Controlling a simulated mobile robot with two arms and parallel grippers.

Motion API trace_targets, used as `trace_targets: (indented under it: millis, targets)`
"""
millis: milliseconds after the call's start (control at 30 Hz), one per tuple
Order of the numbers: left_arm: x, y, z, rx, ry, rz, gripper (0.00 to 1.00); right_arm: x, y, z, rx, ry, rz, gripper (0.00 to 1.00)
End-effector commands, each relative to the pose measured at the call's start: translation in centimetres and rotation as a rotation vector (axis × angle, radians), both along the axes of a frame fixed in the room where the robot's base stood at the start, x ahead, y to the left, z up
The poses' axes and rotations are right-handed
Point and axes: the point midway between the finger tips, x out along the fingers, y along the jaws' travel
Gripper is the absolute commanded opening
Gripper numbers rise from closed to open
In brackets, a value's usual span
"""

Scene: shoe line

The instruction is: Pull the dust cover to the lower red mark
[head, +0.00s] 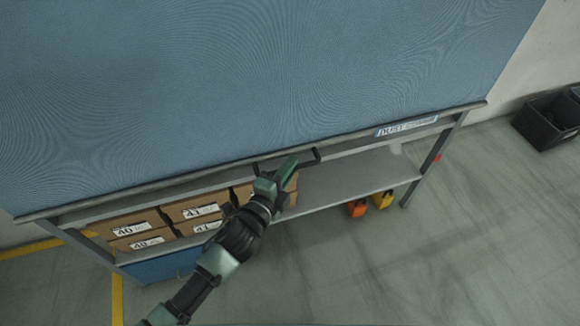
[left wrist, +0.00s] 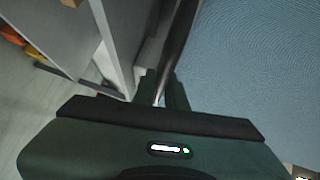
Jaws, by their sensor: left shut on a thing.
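The dust cover (head: 250,75) is a wide blue sheet over the front of the rack, ending in a grey bottom bar (head: 370,133). A dark handle (head: 316,156) sits at the middle of that bar. My left gripper (head: 277,177) is shut on the handle; in the left wrist view its fingers (left wrist: 163,92) are around the dark handle bar (left wrist: 181,38). A small red mark (head: 437,157) shows on the right post, slightly below the bar's level. The sheet also fills the right of the left wrist view (left wrist: 255,60). My right gripper is not in view.
Brown shoe boxes (head: 130,224) stand on the shelf (head: 350,178) under the bar. Orange (head: 357,208) and yellow (head: 382,200) items are low at the right. A dark crate (head: 548,122) lies at far right. The floor in front is clear.

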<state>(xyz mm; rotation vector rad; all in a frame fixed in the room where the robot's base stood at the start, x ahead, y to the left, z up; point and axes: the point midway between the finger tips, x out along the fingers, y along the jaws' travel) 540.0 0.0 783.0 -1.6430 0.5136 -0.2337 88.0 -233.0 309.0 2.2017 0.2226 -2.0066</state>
Motion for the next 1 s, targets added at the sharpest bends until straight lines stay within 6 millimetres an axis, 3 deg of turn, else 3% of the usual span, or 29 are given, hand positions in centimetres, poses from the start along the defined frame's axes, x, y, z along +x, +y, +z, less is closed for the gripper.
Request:
trace_targets:
  millis: [100,133,200,567,1000]
  targets:
    - [0.0,0.1,-0.1,0.003,0.003,0.002,0.00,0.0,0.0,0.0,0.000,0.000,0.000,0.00]
    - [0.0,0.1,-0.1,0.003,0.003,0.002,0.15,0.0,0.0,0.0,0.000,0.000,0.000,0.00]
    - [0.0,0.1,-0.1,0.003,0.002,0.002,0.34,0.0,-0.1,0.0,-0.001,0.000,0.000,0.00]
    - [-0.2,0.2,0.0,0.000,0.000,0.001,0.34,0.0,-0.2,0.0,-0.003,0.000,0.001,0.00]
    - [-6.0,3.2,0.8,0.002,0.003,0.002,0.34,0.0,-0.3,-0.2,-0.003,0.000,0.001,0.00]
